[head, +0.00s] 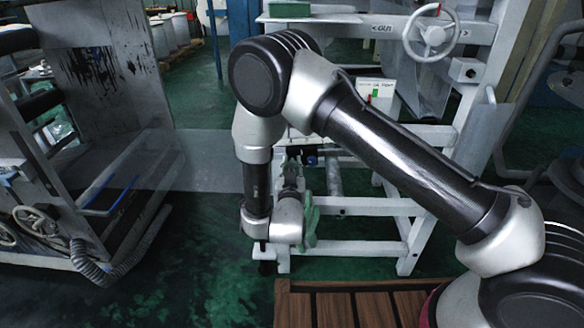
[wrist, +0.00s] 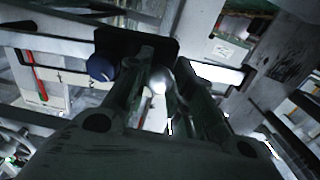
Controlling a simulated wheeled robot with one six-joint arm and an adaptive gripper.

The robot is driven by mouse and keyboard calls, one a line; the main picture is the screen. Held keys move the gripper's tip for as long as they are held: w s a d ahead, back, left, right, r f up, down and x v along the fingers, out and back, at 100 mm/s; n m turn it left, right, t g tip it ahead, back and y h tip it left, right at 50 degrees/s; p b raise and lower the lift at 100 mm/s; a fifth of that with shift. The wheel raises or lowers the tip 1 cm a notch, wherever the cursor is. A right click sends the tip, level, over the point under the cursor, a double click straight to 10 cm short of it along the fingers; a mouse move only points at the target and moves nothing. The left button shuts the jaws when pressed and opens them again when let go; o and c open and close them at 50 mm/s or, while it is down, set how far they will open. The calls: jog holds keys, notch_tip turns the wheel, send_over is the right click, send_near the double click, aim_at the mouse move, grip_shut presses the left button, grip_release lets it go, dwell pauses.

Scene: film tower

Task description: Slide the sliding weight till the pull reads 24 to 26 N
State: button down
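My gripper (head: 309,212) hangs low in front of the white machine frame in the head view, partly hidden behind my own wrist. In the wrist view its two dark fingers (wrist: 165,62) stand apart. A pale, shiny rounded thing (wrist: 158,82) shows in the gap between them; I cannot tell whether they touch it. Just beyond the fingertips is a dark plate (wrist: 118,42), with a dark blue round knob (wrist: 101,67) to its left. I cannot tell for sure which part is the sliding weight. No pull reading is legible in either view.
A white machine frame (head: 365,207) with a handwheel (head: 431,33) stands behind my arm. A grey machine (head: 100,80) with a hose stands at left. Open green floor (head: 190,265) lies between. Slatted wooden boards (head: 350,305) are at the front.

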aim_at(312, 164)
jog(key=d, duration=0.6)
jog(key=shift+s+r, duration=0.1)
jog(key=shift+r, duration=0.2)
jog(key=c, duration=1.2)
grip_release()
jog(key=s, duration=0.7)
jog(key=shift+s, duration=0.25)
jog(key=shift+a, duration=0.1)
